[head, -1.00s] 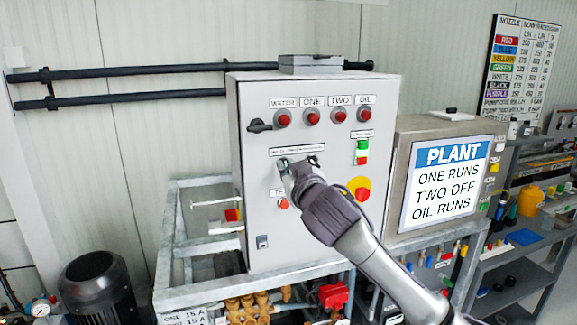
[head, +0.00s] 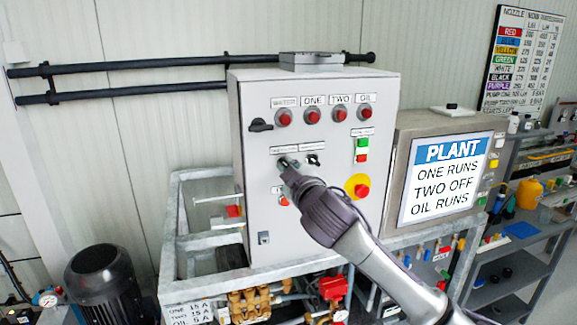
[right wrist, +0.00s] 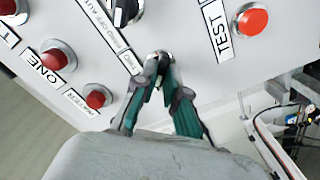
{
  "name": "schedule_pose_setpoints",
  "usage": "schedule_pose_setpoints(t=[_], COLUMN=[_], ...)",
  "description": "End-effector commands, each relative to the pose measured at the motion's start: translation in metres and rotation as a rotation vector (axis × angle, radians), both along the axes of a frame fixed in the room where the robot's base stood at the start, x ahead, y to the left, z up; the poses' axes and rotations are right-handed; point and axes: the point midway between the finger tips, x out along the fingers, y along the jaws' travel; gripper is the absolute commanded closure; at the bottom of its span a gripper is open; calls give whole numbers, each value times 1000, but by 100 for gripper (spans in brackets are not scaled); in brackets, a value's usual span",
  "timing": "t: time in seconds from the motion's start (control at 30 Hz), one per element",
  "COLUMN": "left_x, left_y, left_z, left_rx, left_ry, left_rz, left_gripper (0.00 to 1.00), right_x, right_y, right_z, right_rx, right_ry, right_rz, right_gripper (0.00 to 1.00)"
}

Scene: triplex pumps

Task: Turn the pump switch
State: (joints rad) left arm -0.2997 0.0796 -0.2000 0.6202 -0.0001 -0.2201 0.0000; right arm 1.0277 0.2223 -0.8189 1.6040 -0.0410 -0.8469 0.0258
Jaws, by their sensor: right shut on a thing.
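The grey control cabinet (head: 262,215) carries two black rotary switches in the row below its lamps. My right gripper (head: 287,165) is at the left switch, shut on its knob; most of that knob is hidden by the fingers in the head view. In the right wrist view the teal-padded fingers of the right gripper (right wrist: 160,75) close on the switch knob (right wrist: 161,62), whose dark and silver top shows between the tips. The right switch (head: 313,160) stands free beside the gripper, and also shows in the right wrist view (right wrist: 125,10). My left gripper is not in view.
A red TEST button (head: 284,201) is just below the gripper. Red lamps (head: 312,116), a green and red button pair (head: 362,149) and a red emergency stop on yellow (head: 362,191) are nearby. A plant sign (head: 446,178) reads "ONE RUNS, TWO OFF, OIL RUNS".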

Motion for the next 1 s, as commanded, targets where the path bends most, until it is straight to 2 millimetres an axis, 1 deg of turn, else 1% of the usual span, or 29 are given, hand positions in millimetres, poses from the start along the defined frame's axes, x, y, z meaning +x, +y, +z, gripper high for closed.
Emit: schedule_pose_setpoints(t=[0.37, 0.4, 0.53, 0.87, 1.0], left_x=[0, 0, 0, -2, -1], left_y=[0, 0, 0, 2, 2], left_z=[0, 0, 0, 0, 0], left_rx=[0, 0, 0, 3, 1], left_ry=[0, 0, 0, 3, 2], left_rz=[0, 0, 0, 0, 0], left_gripper=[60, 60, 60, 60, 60], right_x=[0, 0, 0, -1, -12], right_y=[0, 0, 0, 0, -3], right_z=[-1, -1, -1, 0, 0], right_rx=[-5, -5, -4, -4, -3], right_ry=[0, 0, 0, -1, -2], right_rz=[0, 0, 0, 0, 2], right_gripper=[100, 85, 64, 64, 64])
